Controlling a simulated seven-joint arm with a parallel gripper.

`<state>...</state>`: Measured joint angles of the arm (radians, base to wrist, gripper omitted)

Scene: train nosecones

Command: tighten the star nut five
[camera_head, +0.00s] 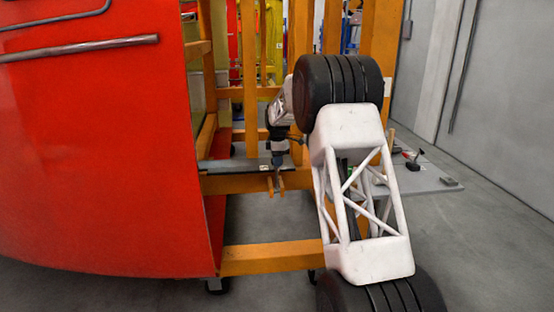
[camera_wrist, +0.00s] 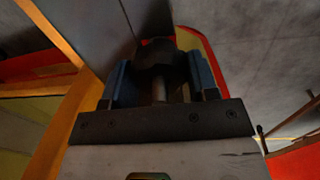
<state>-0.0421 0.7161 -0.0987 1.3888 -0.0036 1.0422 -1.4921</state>
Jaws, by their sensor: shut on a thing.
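In the wrist view, a dark star nut (camera_wrist: 156,55) with a short pale stem below it sits between the two blue fingers of my gripper (camera_wrist: 161,72). The fingers lie on either side of the nut and are shut on it. In the head view, my gripper (camera_head: 275,176) is small and dark, low beside the grey plate on the orange frame. The star nut cannot be made out there. Which numbered nut this is cannot be read.
The large red nosecone (camera_head: 95,160) fills the left of the head view. An orange frame (camera_head: 270,258) stands beside it. A grey board (camera_head: 435,180) at the right carries a red and black clamp-like part (camera_head: 412,160). Open floor lies at the lower right.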

